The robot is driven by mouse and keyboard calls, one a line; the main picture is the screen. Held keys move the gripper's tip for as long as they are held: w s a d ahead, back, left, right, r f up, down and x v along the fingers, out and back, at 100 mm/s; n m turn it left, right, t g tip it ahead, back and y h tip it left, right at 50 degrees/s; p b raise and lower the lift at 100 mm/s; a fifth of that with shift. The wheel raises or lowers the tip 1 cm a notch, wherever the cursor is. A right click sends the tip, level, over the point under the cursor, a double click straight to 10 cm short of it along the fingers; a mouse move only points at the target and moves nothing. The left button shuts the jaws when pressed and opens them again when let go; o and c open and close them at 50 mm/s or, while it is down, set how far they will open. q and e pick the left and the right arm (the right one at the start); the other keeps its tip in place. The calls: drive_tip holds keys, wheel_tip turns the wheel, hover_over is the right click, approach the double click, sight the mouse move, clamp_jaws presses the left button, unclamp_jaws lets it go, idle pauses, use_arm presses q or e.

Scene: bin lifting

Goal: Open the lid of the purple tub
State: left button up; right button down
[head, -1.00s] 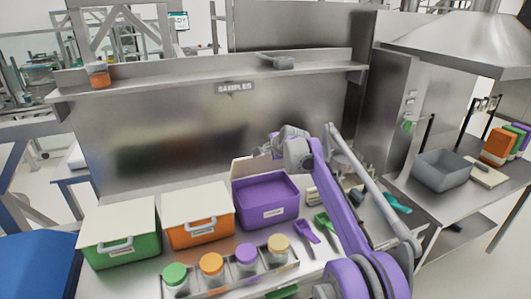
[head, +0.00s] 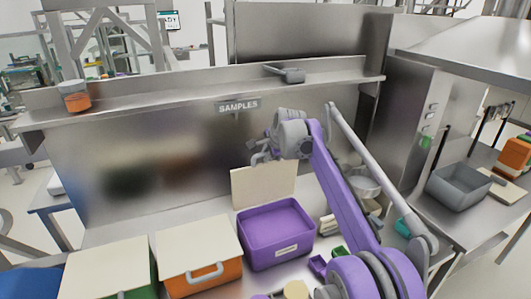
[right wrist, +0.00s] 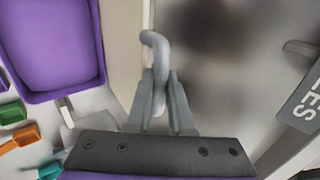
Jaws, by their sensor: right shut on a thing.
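The purple tub (head: 277,238) stands on the bench with its top uncovered, and its inside shows. It also fills the upper left of the right wrist view (right wrist: 52,50). Its cream lid (head: 264,186) stands roughly upright at the tub's back edge, in front of the steel back panel. My right gripper (head: 258,158) is at the lid's top, on its far side. In the right wrist view its fingers (right wrist: 160,100) are shut on the lid's grey handle (right wrist: 156,48), beside the lid's pale edge. My left gripper is not in view.
An orange tub (head: 205,278) and a green tub (head: 142,290), both with cream lids shut, stand left of the purple tub. The back panel with the SAMPLES sign (head: 238,106) and a shelf (head: 200,97) rise close behind. A grey bin (head: 460,186) stands at right.

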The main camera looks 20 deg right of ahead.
drive_tip(key=shift+s+a+f, duration=0.1)
drive_tip(key=shift+s+f, duration=0.05)
drive_tip(key=c, duration=0.8)
unclamp_jaws()
